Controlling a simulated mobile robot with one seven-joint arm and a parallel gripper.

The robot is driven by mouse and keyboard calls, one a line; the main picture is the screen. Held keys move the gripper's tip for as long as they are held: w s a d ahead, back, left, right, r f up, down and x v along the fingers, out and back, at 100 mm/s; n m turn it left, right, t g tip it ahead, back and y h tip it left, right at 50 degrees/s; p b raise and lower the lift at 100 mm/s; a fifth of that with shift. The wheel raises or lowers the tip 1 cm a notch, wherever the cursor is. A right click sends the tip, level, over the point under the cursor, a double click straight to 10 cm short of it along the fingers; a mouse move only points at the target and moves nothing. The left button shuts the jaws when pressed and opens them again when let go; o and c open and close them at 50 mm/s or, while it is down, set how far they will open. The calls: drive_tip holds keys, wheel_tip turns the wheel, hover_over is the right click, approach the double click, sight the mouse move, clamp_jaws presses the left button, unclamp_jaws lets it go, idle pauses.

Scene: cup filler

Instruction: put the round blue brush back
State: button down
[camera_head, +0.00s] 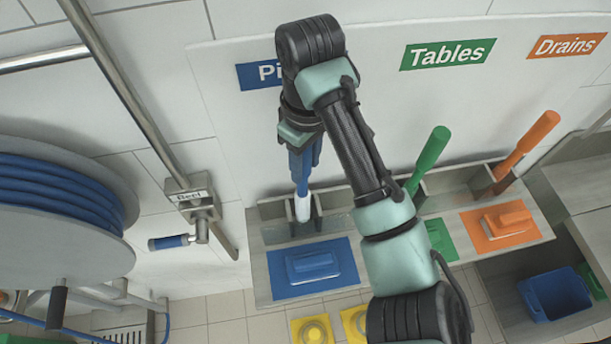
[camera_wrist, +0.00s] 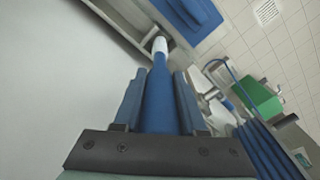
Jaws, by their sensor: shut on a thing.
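The round blue brush is in my gripper (camera_head: 304,162), its white bristle end (camera_head: 301,208) pointing down. In the wrist view the brush's blue handle (camera_wrist: 159,100) runs between the two fingers of my gripper (camera_wrist: 159,76), and the white end shows beyond them. The brush end is at the left slot of the grey rack (camera_head: 262,213), under a blue sign (camera_head: 256,77) partly hidden by my arm. Whether the end is inside the slot or in front of it is unclear. The wrist view also shows the rack's edge (camera_wrist: 115,22).
A green-handled brush (camera_head: 428,158) and an orange-handled brush (camera_head: 527,145) stand in slots to the right. A blue flat brush lies on a blue mat (camera_head: 345,250) in front. A hose reel (camera_head: 60,215) and a pipe with a valve (camera_head: 190,200) stand left.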

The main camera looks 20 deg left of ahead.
sight(306, 178)
drive_tip(key=shift+f, duration=2.4)
drive_tip(key=shift+f+b, duration=0.1)
drive_tip(key=shift+b, duration=0.2)
drive_tip(key=shift+c, duration=2.3)
unclamp_jaws()
wheel_tip(306, 178, up, 12)
drive_tip(key=shift+d+r+p, duration=0.1)
drive_tip(key=shift+d+p, duration=0.05)
drive_tip(key=shift+p, duration=0.5)
